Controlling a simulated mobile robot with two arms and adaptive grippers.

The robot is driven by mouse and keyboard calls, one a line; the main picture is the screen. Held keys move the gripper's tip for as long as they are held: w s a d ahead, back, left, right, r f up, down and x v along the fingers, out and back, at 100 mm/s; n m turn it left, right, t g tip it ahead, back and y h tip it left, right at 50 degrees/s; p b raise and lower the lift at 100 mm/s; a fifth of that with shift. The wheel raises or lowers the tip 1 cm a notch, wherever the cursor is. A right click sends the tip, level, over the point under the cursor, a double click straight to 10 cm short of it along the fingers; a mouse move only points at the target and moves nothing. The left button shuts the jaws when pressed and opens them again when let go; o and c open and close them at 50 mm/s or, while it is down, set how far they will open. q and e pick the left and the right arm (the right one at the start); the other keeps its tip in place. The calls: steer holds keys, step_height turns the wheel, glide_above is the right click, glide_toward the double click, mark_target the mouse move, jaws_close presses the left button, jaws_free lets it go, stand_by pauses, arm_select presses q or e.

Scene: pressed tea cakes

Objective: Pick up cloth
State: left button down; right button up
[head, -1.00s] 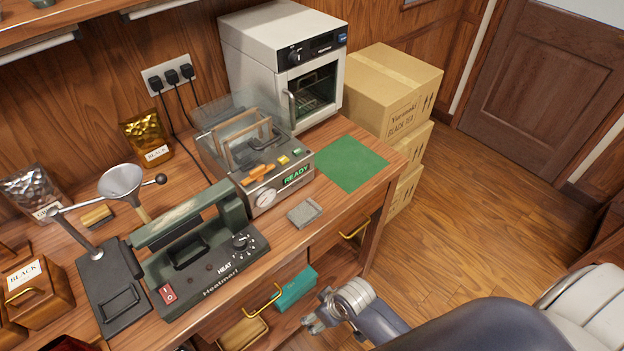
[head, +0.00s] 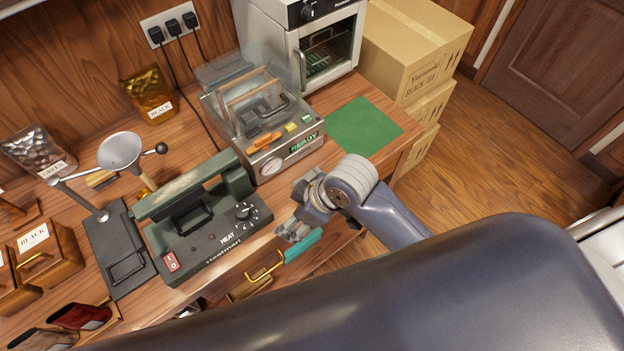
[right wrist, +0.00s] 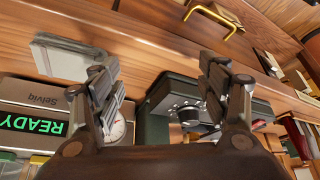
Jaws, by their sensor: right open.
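The cloth (right wrist: 62,58) is a small, flat, folded grey piece lying on the wooden worktop near its front edge. It shows at the left of the right wrist view; in the head view my right gripper and wrist hide it. My right gripper (head: 289,222) is above the worktop's front edge, to the right of the green heat sealer. In the right wrist view my right gripper (right wrist: 160,92) is open, with nothing between its fingers. The cloth lies beside the left-hand finger, which overlaps its near end in the picture. My left gripper is not in view.
The heat sealer (head: 205,240) and the vacuum machine (head: 290,155) with its READY display stand close by. A green mat (head: 363,127) lies bare at the right. A yellow drawer handle (head: 265,268) sticks out below the front edge.

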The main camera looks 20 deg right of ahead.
steer(key=w+a+n, duration=0.1)
steer(key=w+r+n, duration=0.1)
steer(key=a+r+n+g, duration=0.1)
steer(key=n, duration=0.1)
steer(key=shift+w+a+r, duration=0.2)
steer(key=shift+w+a, duration=0.1)
steer(key=shift+w, duration=0.1)
steer(key=w+r+n, duration=0.1)
steer(key=n, duration=0.1)
steer(key=shift+w+r+n+g, duration=0.1)
steer(key=shift+w+n+g, duration=0.1)
steer(key=shift+n+g, duration=0.2)
steer(key=w+d+r+n+g+h, duration=0.2)
steer(key=w+d+r+n+h, duration=0.25)
steer(key=d, duration=0.35)
steer(key=p, duration=0.2)
glide_above(308, 179)
steer(key=s, duration=0.1)
steer(key=shift+n+y, duration=0.25)
steer(key=shift+n, duration=0.1)
step_height(308, 179, down, 5)
steer(key=shift+a+f, duration=0.15)
steer(key=shift+f, duration=0.25)
step_height(308, 179, down, 4)
steer(key=shift+s+r+p, duration=0.1)
steer(key=shift+r+p, duration=0.1)
steer(key=shift+p, duration=0.8)
steer(key=shift+f, duration=0.55)
steer(key=c, duration=1)
